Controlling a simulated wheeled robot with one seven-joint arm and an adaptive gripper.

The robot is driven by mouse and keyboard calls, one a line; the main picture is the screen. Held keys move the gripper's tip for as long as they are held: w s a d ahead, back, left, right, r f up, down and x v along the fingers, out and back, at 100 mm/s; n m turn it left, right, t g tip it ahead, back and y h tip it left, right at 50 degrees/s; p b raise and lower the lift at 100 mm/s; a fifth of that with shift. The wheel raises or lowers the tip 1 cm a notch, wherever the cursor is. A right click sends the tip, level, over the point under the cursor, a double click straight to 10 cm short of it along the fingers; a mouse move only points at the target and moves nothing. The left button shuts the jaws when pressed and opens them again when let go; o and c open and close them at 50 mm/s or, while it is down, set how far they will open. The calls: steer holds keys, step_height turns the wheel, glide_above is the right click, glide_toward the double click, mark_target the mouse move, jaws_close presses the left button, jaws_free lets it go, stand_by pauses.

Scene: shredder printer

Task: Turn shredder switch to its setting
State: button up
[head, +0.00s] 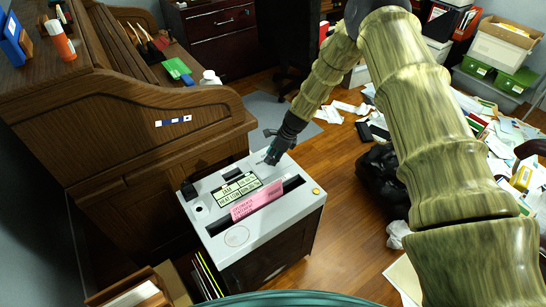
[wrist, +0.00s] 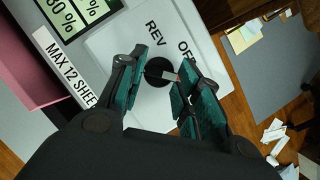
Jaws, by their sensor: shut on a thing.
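The shredder (head: 222,213) stands with its light grey top facing up. My gripper (head: 271,156) reaches down to the far right corner of that top. In the wrist view, the round black shredder switch (wrist: 158,70) sits on a pale panel between the fingers of my gripper (wrist: 167,68). A small red and white mark shows on the switch. My gripper is shut on the switch, whose lower part is partly hidden by the fingers. The labels REV and OFF are readable beyond the switch; any other setting labels are hidden.
A pink paper (head: 257,201) stands in the shredder's slot. A wooden roll-top desk (head: 160,145) is close on the left. A black bag (head: 381,178) and scattered papers lie on the floor to the right. Wooden floor (head: 340,215) is bare beside the shredder.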

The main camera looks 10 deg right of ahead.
steer(key=n, duration=0.2)
steer(key=n+g+b, duration=0.2)
steer(key=n, duration=0.1)
steer(key=shift+w+f+n, duration=0.15)
steer(key=shift+w+n, duration=0.15)
steer(key=n+b, duration=0.1)
steer(key=n+g+b, duration=0.1)
steer(key=n, duration=0.1)
steer(key=n+g+b, duration=0.1)
steer(key=n, duration=0.1)
steer(key=shift+w, duration=0.25)
steer(key=n+b, duration=0.1)
steer(key=n, duration=0.2)
steer(key=n+g+h+b, duration=0.1)
steer(key=n, duration=0.1)
steer(key=shift+w+a+n+h, duration=0.1)
steer(key=shift+a+n+h, duration=0.05)
steer(key=shift+n+h, duration=0.2)
steer(key=n+h, duration=0.1)
steer(key=n, duration=0.1)
steer(key=n+g+b, duration=0.1)
steer(key=n, duration=0.2)
steer(key=shift+a+h, duration=0.15)
steer(key=shift+h, duration=0.2)
steer(key=o, duration=1)
steer(key=shift+r, duration=0.2)
steer(key=v, duration=1.2)
steer(key=shift+w+f, duration=0.1)
steer(key=shift+w, duration=0.05)
